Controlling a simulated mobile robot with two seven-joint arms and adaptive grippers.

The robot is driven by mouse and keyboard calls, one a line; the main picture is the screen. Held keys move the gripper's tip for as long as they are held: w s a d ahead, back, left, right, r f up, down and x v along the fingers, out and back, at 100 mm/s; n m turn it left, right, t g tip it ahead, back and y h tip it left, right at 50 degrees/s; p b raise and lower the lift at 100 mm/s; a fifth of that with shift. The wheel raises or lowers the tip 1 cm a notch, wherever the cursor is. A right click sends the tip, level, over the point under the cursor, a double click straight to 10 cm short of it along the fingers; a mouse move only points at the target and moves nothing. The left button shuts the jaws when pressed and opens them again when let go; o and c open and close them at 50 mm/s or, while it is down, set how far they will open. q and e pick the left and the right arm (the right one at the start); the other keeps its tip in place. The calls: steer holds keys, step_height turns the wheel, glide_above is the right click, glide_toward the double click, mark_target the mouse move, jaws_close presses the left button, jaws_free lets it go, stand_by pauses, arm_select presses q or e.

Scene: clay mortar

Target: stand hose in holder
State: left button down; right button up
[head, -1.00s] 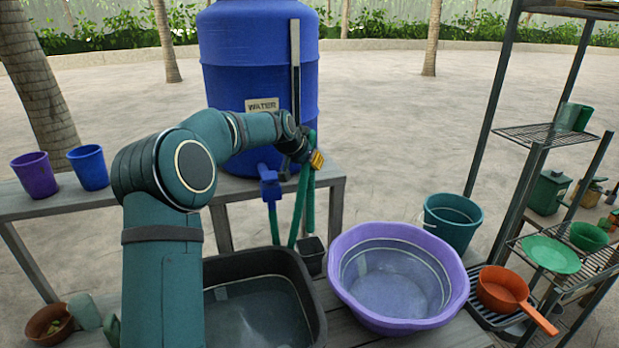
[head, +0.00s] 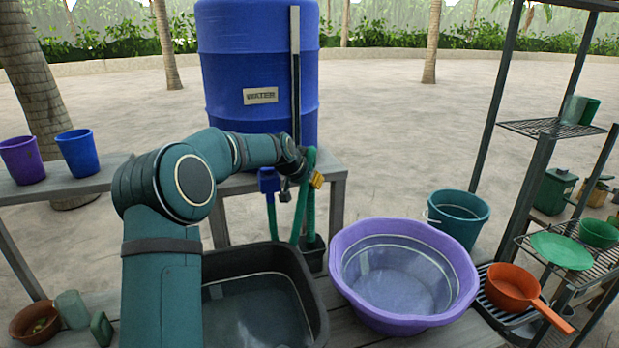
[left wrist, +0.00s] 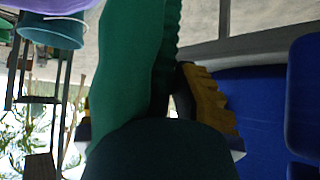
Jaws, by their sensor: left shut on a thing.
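The green hose (head: 300,215) runs down from the blue tap (head: 268,181), dips behind the dark basin, rises to a bend and hangs down again. My left gripper (head: 314,181) is shut on the hose just below the bend. The hanging end reaches the mouth of the small dark holder (head: 313,259) beside the basin; I cannot tell how far inside it is. In the left wrist view the hose (left wrist: 125,65) fills the middle, with a yellow fingertip against it. My right gripper is not in view.
A dark basin of water (head: 318,315) and a purple tub (head: 345,272) stand on the near bench. The blue water tank (head: 230,70) is behind. A teal bucket (head: 450,225) and a metal rack (head: 535,127) are at the right. Purple and blue cups stand at the left.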

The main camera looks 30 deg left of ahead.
mark_target(308, 199)
arm_select(q)
step_height(308, 199, down, 2)
steer(key=shift+f+b, duration=0.1)
steer(key=shift+b, duration=0.4)
steer(key=shift+f, duration=2.25)
jaws_free()
